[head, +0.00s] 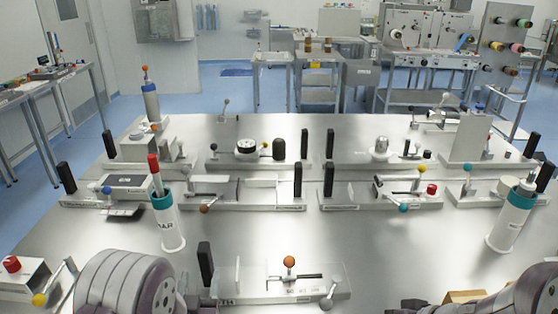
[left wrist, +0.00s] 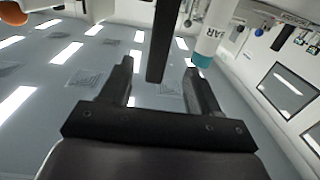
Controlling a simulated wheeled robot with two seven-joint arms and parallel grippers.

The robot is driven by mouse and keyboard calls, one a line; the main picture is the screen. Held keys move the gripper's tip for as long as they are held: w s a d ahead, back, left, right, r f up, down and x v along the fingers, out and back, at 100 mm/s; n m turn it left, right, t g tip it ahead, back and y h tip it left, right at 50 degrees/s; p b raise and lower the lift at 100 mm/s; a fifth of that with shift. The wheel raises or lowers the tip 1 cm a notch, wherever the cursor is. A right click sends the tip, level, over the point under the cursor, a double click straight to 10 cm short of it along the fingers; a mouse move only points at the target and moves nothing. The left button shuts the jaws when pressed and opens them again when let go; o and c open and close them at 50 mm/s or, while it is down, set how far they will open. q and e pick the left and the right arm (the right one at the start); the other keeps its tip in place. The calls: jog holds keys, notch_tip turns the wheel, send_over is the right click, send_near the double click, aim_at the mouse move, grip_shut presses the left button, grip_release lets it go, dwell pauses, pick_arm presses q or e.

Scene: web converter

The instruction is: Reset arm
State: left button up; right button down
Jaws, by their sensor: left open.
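My left gripper (left wrist: 158,65) is open in the left wrist view, its two dark fingers spread apart. A black upright handle (left wrist: 160,40) shows between the fingers, and I cannot tell whether it lies between them or beyond them. It looks like the black handle (head: 205,262) of the front fixture in the head view. Nothing is gripped. My left arm (head: 125,285) fills the bottom left of the head view, and its fingers are not clear there. My right arm (head: 530,295) shows at the bottom right, and its gripper fingers are out of sight.
The front fixture has an orange ball knob (head: 289,262). A white cylinder with a teal rim (head: 168,222) stands behind my left arm, and another (head: 510,218) stands at right. Several fixtures with levers fill the steel table (head: 400,250). The table's middle right is bare.

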pick_arm(q)
jog(key=s, duration=0.2)
jog(key=shift+s, duration=0.35)
